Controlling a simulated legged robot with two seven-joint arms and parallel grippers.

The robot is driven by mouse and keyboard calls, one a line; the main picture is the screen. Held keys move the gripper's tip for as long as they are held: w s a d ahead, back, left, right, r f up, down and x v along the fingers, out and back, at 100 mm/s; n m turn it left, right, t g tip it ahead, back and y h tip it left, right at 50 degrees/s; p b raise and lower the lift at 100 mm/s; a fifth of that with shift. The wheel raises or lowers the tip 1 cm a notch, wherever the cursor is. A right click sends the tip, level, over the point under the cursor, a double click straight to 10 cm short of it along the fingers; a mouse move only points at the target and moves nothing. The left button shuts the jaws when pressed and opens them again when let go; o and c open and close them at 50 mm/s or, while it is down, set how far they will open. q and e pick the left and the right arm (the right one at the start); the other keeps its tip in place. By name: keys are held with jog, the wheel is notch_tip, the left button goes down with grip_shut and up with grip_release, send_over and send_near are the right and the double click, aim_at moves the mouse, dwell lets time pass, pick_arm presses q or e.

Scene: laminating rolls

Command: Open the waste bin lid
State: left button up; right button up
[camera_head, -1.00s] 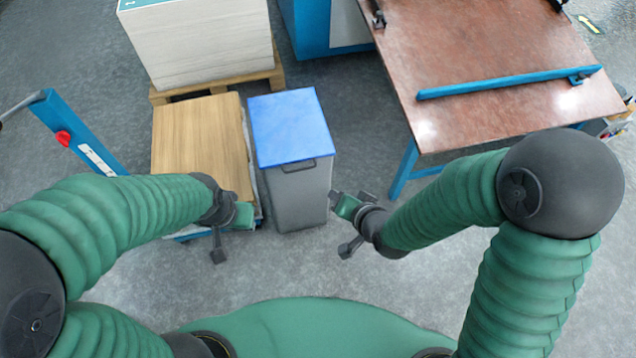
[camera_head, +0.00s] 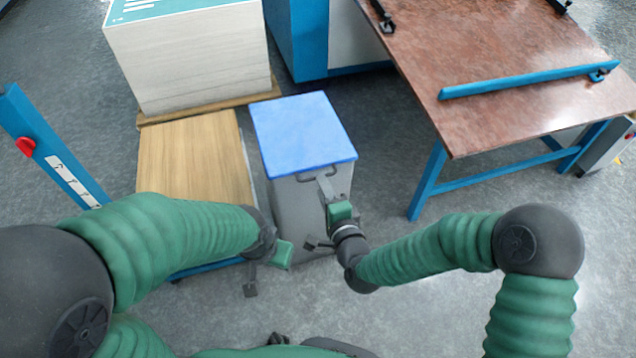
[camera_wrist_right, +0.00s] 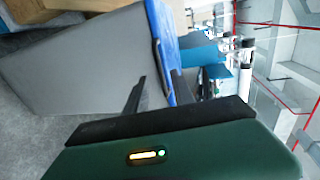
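The waste bin (camera_head: 290,205) is a grey upright box with a flat blue lid (camera_head: 303,130), which lies shut. A dark handle (camera_head: 317,172) sits at the lid's front edge. My right gripper (camera_head: 320,215) is open in front of the bin, with its upper finger close to the handle. In the right wrist view, the two dark fingers (camera_wrist_right: 158,92) stand apart near the handle (camera_wrist_right: 159,66) and the blue lid edge (camera_wrist_right: 163,45); I cannot tell whether they touch. My left gripper (camera_head: 266,268) is left of the bin's lower front, apart from the lid; its finger gap is unclear.
A wooden-topped stack (camera_head: 190,155) stands close left of the bin. A large paper stack (camera_head: 190,60) is behind it on a pallet. A brown table (camera_head: 500,70) with blue legs is at the right.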

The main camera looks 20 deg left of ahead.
jog(key=b+x, duration=0.1)
jog(key=x, duration=0.3)
jog(key=shift+w+a+f, duration=0.15)
jog(key=shift+w+f, duration=0.05)
jog(key=shift+w, duration=0.15)
jog(key=shift+w+a, duration=0.1)
jog(key=shift+w, duration=0.15)
